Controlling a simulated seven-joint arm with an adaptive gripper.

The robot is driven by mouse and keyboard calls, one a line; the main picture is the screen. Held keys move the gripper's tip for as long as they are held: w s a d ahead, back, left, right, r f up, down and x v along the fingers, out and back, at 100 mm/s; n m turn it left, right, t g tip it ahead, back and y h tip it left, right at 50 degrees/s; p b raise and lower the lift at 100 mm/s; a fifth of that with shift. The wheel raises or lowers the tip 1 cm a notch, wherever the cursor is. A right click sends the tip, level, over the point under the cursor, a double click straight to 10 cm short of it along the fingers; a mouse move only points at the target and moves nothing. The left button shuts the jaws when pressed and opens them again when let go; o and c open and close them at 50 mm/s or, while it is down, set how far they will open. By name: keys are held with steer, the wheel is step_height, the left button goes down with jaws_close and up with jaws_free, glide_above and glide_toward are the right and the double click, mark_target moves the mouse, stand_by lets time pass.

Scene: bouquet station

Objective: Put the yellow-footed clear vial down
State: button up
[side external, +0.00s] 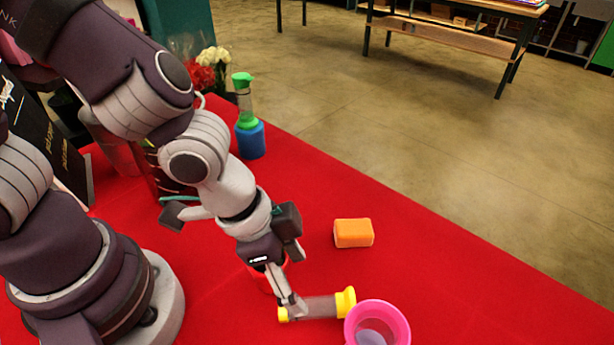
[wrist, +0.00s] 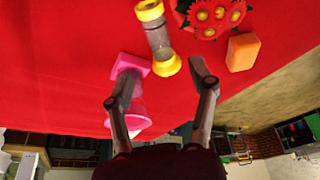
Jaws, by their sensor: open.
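The clear vial (side external: 320,307) with yellow ends lies on its side, its long axis across the picture in the side view. One end flares into a wider yellow rim. It also shows in the wrist view (wrist: 159,38), just past the fingertips, its nearer yellow end level with the gap between them. My gripper (side external: 293,307) is low over the red table, at the left part of the vial in the side view. In the wrist view my gripper (wrist: 163,80) has its fingers spread wide, with nothing clamped between them. Whether a finger touches the vial is unclear.
A pink cup-like vessel (side external: 405,325) is close to the vial's right end. An orange block (side external: 353,233) sits farther back. Red flowers (wrist: 212,14) show near the vial. A green-topped vial (side external: 243,95) stands at the back. The red table (side external: 460,290) is clear at right.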

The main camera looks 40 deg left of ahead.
steer(key=w+a+r+n+t+y, duration=0.1)
steer(key=a+r+n, duration=0.4)
steer(key=a+r, duration=0.5)
steer(key=shift+w+t, duration=0.35)
steer(key=shift+t, duration=0.15)
steer(key=a+r+n, duration=0.1)
steer(key=a, duration=0.1)
steer(key=s+a+r+n+y, duration=0.1)
steer(key=a, duration=0.1)
steer(key=s+a+r+n, duration=0.1)
steer(key=a+n, duration=0.1)
steer(key=shift+s+a+t+y, duration=0.15)
steer(key=shift+a+t+y, duration=0.15)
steer(key=shift+t+y, duration=0.1)
steer(key=shift+c, duration=0.6)
